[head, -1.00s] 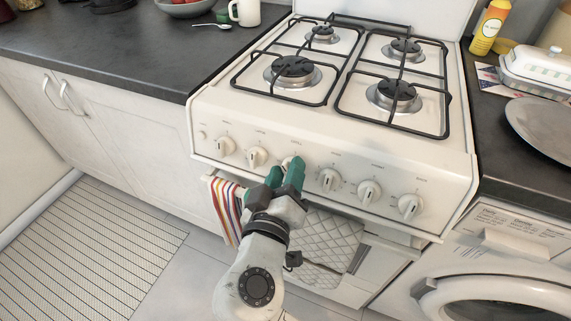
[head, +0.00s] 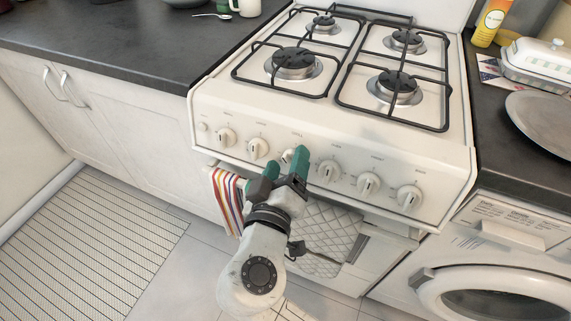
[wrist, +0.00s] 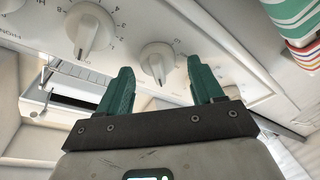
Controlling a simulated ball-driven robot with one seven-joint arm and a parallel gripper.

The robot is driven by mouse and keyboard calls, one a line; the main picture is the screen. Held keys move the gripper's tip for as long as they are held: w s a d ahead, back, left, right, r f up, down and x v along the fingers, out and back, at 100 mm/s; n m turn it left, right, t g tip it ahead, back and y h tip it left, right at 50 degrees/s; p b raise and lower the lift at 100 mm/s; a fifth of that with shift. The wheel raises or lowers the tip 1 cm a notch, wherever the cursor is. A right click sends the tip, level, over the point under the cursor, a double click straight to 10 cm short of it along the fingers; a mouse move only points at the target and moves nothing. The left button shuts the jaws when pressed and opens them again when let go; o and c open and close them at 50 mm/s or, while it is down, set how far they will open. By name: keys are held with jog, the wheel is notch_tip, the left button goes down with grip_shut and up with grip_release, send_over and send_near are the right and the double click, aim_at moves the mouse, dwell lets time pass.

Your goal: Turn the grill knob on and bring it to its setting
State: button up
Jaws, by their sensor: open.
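The white cooker's front panel (head: 235,117) carries a row of white knobs. The third knob from the left among the large ones (head: 288,156), taken as the grill knob, is partly hidden by my gripper; its label is too small to read. My gripper (head: 285,163) has green fingers and is open in front of this knob. In the wrist view the knob (wrist: 157,61) stands between and beyond the fingertips (wrist: 161,72), with gaps on both sides. Its pointer setting is hard to read.
A neighbouring knob (head: 329,171) with a numbered dial sits to the right, close to my fingers. A striped towel (head: 227,198) and a quilted cloth (head: 327,237) hang below the panel. The washer (head: 500,270) stands at right. Open floor lies at left.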

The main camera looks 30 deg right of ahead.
jog(key=v, duration=1)
jog(key=shift+s+a, duration=0.3)
jog(key=shift+r, duration=0.1)
grip_shut()
dwell(1.4)
